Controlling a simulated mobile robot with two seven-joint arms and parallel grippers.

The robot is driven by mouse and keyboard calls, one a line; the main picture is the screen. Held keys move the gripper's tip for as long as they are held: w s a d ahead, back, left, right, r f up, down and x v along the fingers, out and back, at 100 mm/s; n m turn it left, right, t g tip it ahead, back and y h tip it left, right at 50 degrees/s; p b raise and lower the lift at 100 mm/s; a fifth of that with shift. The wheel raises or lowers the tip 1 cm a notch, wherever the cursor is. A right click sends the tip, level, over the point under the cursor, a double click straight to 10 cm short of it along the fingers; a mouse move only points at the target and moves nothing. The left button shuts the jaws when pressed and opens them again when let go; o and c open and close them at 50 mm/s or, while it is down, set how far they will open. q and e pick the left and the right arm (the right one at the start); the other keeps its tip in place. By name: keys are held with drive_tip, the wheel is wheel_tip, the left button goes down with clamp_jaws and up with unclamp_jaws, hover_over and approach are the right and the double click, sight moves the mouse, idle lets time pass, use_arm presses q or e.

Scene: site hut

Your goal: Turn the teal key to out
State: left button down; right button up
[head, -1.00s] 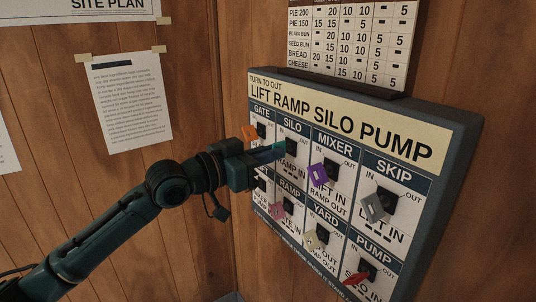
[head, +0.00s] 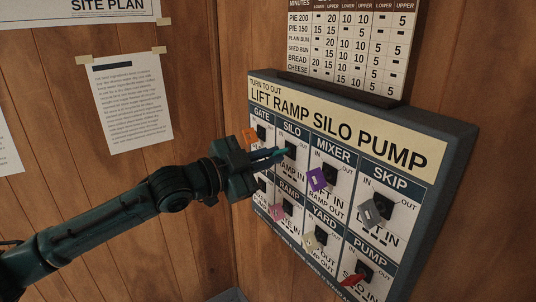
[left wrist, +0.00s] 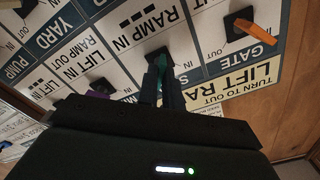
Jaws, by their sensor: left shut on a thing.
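The key board (head: 460,150) hangs on the wood wall, with labelled locks. The teal key (head: 285,151) sits in the SILO lock (head: 290,149) in the upper row. My left gripper (head: 279,154) is shut on it, reaching in from the left. In the left wrist view, my left gripper's fingers (left wrist: 164,88) close around the teal key (left wrist: 162,62) in front of the dark lock. The fingers hide most of the key, so I cannot tell exactly which mark it points to. My right gripper is not in view.
Close by are an orange key (head: 250,137) at GATE, a purple key (head: 316,179) at MIXER and a pink key (head: 277,211) at RAMP. Grey (head: 370,213), cream (head: 309,241) and red (head: 352,280) keys are farther right and lower. A chart (head: 345,45) hangs above.

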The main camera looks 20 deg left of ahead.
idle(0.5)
use_arm(q)
drive_tip(key=c, duration=1.6)
unclamp_jaws()
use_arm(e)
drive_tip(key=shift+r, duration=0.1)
use_arm(q)
drive_tip(key=shift+o, duration=0.2)
drive_tip(key=shift+s+a, duration=0.1)
